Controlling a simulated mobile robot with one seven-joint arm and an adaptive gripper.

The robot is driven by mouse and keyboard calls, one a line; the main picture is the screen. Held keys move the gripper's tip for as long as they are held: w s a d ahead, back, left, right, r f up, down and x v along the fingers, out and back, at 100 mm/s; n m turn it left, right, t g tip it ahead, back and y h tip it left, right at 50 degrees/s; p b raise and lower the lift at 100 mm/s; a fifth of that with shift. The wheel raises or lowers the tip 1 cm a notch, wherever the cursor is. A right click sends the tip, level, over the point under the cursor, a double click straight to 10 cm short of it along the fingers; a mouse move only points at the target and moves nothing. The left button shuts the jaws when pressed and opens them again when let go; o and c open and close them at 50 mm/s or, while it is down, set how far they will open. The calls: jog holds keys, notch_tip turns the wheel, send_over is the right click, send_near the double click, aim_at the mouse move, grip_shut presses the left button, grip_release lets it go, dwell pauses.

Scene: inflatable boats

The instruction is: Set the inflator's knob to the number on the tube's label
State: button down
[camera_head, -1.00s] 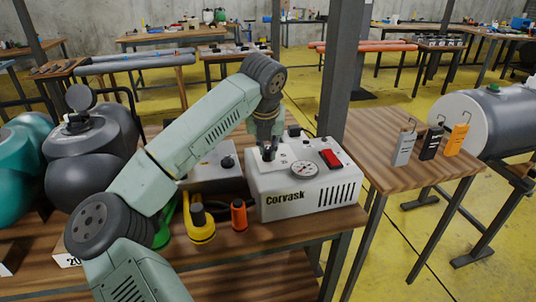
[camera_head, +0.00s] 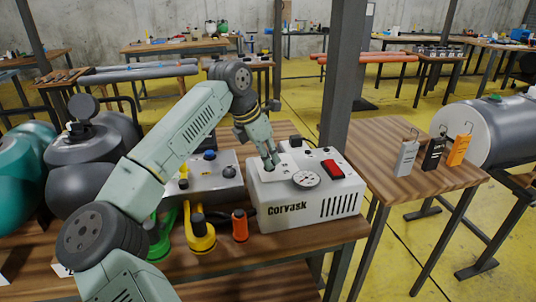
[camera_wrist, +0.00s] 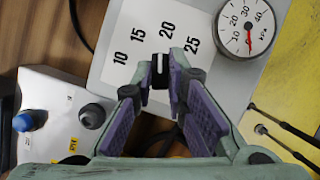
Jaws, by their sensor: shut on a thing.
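The inflator (camera_head: 285,212) is a white box marked Corvask at the front of the bench. Its black knob (camera_wrist: 160,72) sits beside the printed numbers 10, 15, 20 and 25 on a white dial plate (camera_wrist: 128,75). My gripper (camera_head: 271,165) is tilted over the inflator's top; in the wrist view its fingertips (camera_wrist: 161,72) are shut on the knob's two sides. The knob's white line points up the picture, between 15 and 20, nearer 20. A white label (camera_head: 62,270) at lower left is mostly hidden by my arm; its number cannot be read now.
A round gauge (camera_wrist: 247,25) and a red switch (camera_head: 333,168) are on the inflator. A grey box with knobs (camera_head: 215,183), a yellow pump-like item (camera_head: 199,232) and an orange one (camera_head: 240,225) stand close to its left. Dark and teal tubes lie further left.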

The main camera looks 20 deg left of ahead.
jog(key=shift+r+m+p, duration=0.1)
jog(key=shift+m+p, duration=0.2)
jog(key=shift+m, duration=0.5)
jog(key=shift+h, duration=0.3)
jog(key=c, duration=1.6)
grip_release()
jog(key=v, duration=1.2)
jog(key=shift+w, duration=0.3)
